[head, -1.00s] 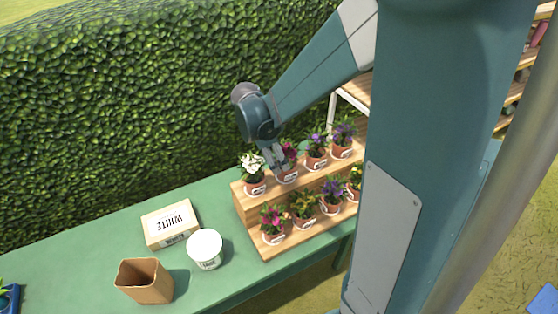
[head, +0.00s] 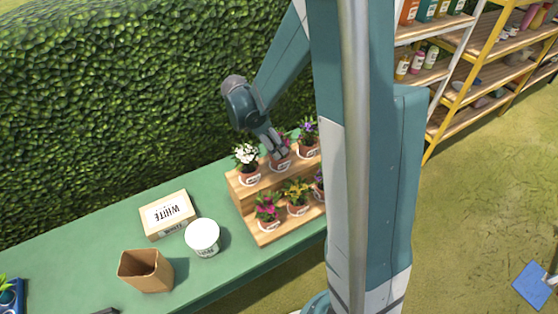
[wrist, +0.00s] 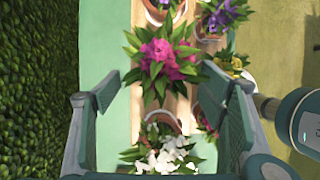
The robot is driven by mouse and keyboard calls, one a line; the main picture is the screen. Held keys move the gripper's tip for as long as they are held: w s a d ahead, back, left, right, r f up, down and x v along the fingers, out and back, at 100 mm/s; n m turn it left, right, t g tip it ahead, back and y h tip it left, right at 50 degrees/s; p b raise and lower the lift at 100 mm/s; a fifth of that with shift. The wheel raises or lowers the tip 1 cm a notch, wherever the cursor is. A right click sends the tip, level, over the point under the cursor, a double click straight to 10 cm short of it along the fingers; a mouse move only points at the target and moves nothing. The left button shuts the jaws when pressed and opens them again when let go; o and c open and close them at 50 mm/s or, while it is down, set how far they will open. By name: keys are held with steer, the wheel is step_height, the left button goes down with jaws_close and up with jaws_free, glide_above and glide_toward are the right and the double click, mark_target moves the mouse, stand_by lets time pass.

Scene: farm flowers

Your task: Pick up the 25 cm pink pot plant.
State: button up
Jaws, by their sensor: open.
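A pink-flowered plant in a terracotta pot (head: 281,165) stands on the upper step, mostly hidden by my gripper (head: 276,146). In the wrist view its pink flowers (wrist: 166,58) and leaves lie ahead, between the lines of my two fingers. My gripper (wrist: 166,92) is open, with nothing held. Another pink-flowered plant (head: 267,207) stands on the lower step; it seems partly hidden behind the right finger in the wrist view. Size labels on the pots are too small to read, so I cannot tell which is 25 cm.
A white-flowered plant (head: 247,157) stands left of the gripper, a purple one (head: 308,134) right. A yellow-orange one (head: 296,194) is below. The wooden stepped stand (head: 240,200) sits on a green table (head: 90,255) with a box (head: 168,214), white tub (head: 203,237) and brown container (head: 146,270). A hedge is behind.

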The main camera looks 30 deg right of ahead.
steer(key=shift+x, duration=1.25)
steer(key=shift+s+x, duration=0.15)
steer(key=shift+x, duration=1.15)
steer(key=shift+s+x, duration=0.1)
steer(key=shift+x, duration=1.15)
steer(key=shift+d, duration=0.1)
steer(key=c, duration=1.2)
steer(key=shift+r, duration=0.1)
steer(key=shift+r, duration=4.9)
